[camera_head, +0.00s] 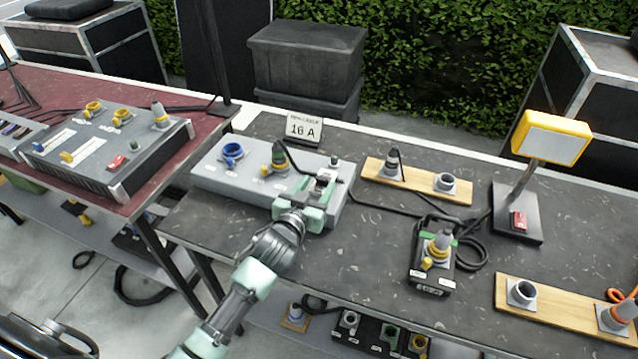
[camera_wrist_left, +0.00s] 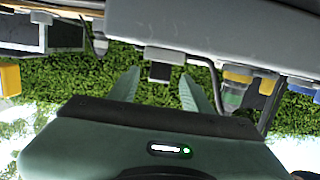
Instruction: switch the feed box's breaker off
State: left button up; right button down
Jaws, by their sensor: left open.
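The grey feed box (camera_head: 222,181) lies on the dark table, with a blue socket (camera_head: 232,152) at its left and a plugged-in yellow-collared connector (camera_head: 279,160) near its middle. My left gripper (camera_head: 322,182) is over its right end, fingers spread and open. The gripper covers much of that end, so the breaker is largely hidden in the head view. In the left wrist view the open gripper (camera_wrist_left: 157,88) has a small black block, seemingly the breaker's handle (camera_wrist_left: 160,72), between its two fingers with gaps on both sides. I cannot tell the breaker's position. My right gripper is not in view.
A sign reading 16 A (camera_head: 304,129) stands behind the box. A wooden board with sockets (camera_head: 418,184), a small black box (camera_head: 432,278) with cables, and a yellow lamp (camera_head: 550,138) are to the right. Another grey box (camera_head: 100,150) is on the red table at left.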

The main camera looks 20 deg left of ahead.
pick_arm(q)
jog(key=s, duration=0.3)
jog(key=s+r, duration=0.1)
jog(key=s, duration=0.1)
jog(key=shift+s+a+b, duration=0.15)
jog(key=shift+s+b, duration=0.2)
jog(key=shift+s, duration=0.05)
